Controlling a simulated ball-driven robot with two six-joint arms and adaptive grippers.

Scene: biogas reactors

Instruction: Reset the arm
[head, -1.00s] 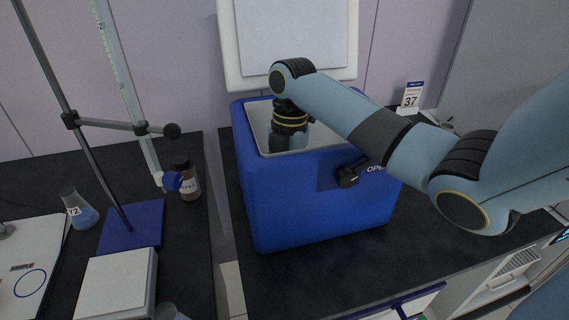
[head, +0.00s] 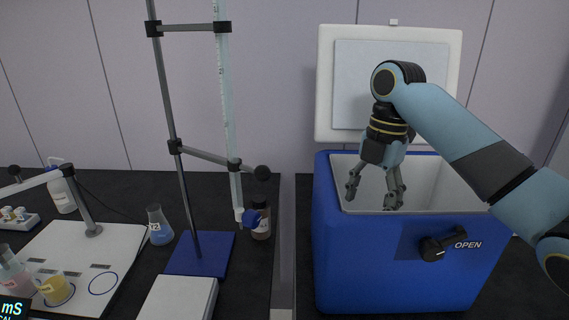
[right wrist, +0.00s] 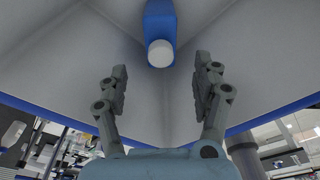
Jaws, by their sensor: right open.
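A blue object with a round white end (right wrist: 160,53) lies beyond the fingertips, inside the box's pale walls. My right arm reaches in from the right. My left gripper is not in view.
The box's white lid (head: 390,75) stands open behind the gripper. A black OPEN handle (head: 436,247) is on the front. To the left are a burette stand (head: 180,150), a brown bottle (head: 261,222), a flask (head: 159,226) and a white board (head: 100,240).

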